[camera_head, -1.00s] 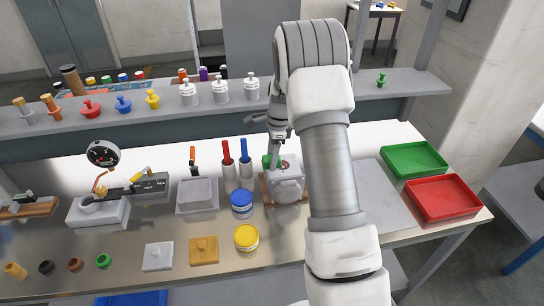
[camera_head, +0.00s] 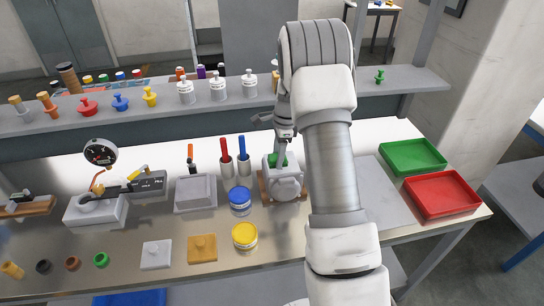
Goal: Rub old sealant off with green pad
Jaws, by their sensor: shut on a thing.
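A green pad (camera_head: 278,160) is at the tip of my gripper (camera_head: 283,148), which is shut on it. The pad is at the top of a pale grey housing (camera_head: 287,188) that sits on a brown wooden base (camera_head: 264,189). The pad appears to touch the housing's upper face, but the exact contact is hard to tell. Any old sealant there is too small or covered to make out. My arm hides the area just right of the housing.
Blue (camera_head: 240,202) and yellow (camera_head: 245,236) tins stand left of the housing, close to it. Red- and blue-handled tools stand in holders (camera_head: 244,169) behind them. Green (camera_head: 413,157) and red (camera_head: 441,194) trays lie at the right. A shelf (camera_head: 340,86) runs along the back.

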